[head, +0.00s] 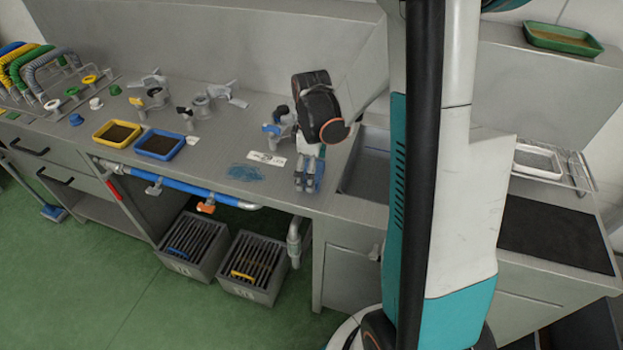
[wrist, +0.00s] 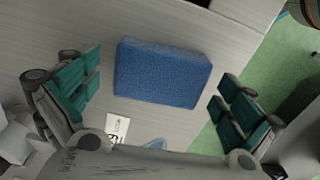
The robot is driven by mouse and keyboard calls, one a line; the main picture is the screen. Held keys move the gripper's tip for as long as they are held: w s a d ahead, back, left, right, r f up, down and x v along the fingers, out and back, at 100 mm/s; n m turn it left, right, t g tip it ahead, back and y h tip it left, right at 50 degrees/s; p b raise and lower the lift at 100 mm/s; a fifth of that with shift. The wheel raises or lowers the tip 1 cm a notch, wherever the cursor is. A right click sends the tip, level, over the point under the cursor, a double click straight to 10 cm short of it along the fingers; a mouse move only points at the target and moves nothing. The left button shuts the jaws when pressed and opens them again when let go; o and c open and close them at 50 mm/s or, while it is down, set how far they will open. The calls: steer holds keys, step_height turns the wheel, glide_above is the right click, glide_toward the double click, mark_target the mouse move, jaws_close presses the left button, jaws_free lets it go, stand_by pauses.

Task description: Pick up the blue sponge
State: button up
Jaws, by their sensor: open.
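The blue sponge (wrist: 163,73) lies flat on the pale grey worktop in the wrist view, a rounded block near the top middle. My gripper (wrist: 160,105) is open, its teal-padded fingers to the left and right of the sponge with a gap on both sides. In the head view my gripper (head: 308,178) points down over the counter near its front edge, left of the sink. A little blue shows beside the fingers there, but I cannot tell if it is the sponge; the gripper hides most of that spot.
A sink basin (head: 366,174) is just right of my gripper. A white label (head: 266,158) and a flat blue patch (head: 245,172) lie to its left, then a blue tray (head: 160,144) and a yellow tray (head: 118,132). Metal fittings (head: 203,104) stand behind.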

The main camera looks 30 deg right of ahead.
steer(key=shift+f, duration=0.15)
steer(key=shift+c, duration=0.2)
steer(key=c, duration=0.9)
step_height(320, 180, up, 20)
steer(key=p, duration=0.7)
steer(key=o, duration=0.3)
steer(key=c, duration=0.3)
steer(key=shift+f, duration=0.1)
steer(key=shift+c, duration=0.2)
